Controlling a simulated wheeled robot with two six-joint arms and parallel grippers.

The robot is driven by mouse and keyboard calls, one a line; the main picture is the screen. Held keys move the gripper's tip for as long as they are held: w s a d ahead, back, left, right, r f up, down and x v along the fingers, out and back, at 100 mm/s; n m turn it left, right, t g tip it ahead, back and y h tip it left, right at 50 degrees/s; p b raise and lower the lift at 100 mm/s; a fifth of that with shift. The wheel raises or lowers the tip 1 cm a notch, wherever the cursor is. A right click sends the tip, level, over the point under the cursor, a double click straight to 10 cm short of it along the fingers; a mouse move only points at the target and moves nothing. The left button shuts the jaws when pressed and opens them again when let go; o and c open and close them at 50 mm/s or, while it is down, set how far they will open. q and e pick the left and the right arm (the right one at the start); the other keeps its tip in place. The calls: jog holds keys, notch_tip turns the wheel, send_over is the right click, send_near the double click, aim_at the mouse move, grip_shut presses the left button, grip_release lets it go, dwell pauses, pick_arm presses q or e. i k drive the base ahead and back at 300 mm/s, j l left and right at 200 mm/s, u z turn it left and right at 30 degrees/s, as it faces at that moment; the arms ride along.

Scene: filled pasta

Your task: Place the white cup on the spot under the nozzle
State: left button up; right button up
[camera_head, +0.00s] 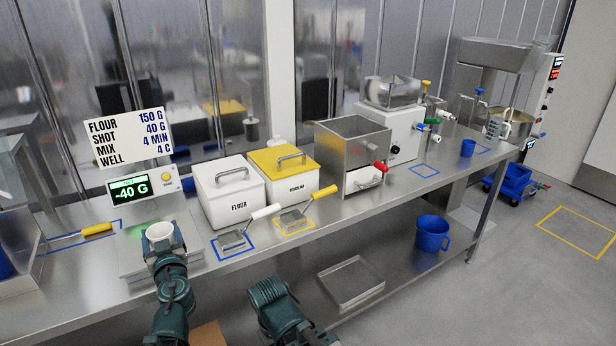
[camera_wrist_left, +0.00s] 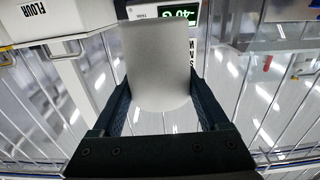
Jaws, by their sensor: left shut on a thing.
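The white cup (camera_head: 160,232) is upright in the jaws of my left gripper (camera_head: 163,245), over the scale (camera_head: 135,268) at the left of the bench. In the left wrist view the cup (camera_wrist_left: 158,65) fills the space between the two dark fingers (camera_wrist_left: 162,105), which are shut on it. I cannot tell its exact height over the scale plate. A white machine (camera_head: 388,130) with small coloured taps (camera_head: 425,125) stands farther right, with a blue outlined square (camera_head: 425,170) on the bench before it. My right gripper (camera_head: 268,290) is low, in front of the bench; its jaws are unclear.
The scale display (camera_head: 130,188) reads -40 G. A flour box (camera_head: 230,190), a yellow-lidded box (camera_head: 285,160) and a steel hopper (camera_head: 352,140) line the bench. Scoops (camera_head: 295,217) lie in front of the boxes.

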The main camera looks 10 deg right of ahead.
aim_at(424, 171)
jog(key=i+l+z, duration=0.1)
jog(key=l+z, duration=0.4)
jog(key=i+l+z, duration=0.2)
jog(key=z, duration=0.25)
jog(key=i+l+z, duration=0.2)
jog(key=l+z, duration=0.3)
jog(key=i+l+z, duration=0.1)
jog(key=i+z, duration=0.2)
jog(key=z, duration=0.15)
jog(key=i+l+z, duration=0.15)
jog(key=i+z, duration=0.3)
jog(key=i, duration=0.2)
jog(key=i+l+u, duration=0.1)
jog(key=i+u, duration=0.35)
jog(key=i+l+u, duration=0.25)
jog(key=u, duration=0.2)
jog(key=i+l+u, duration=0.3)
jog(key=u, duration=0.2)
jog(key=i+l+u, duration=0.2)
jog(key=l+u, duration=0.3)
jog(key=i+l+u, duration=0.2)
jog(key=l+u, duration=0.15)
jog(key=u, duration=0.15)
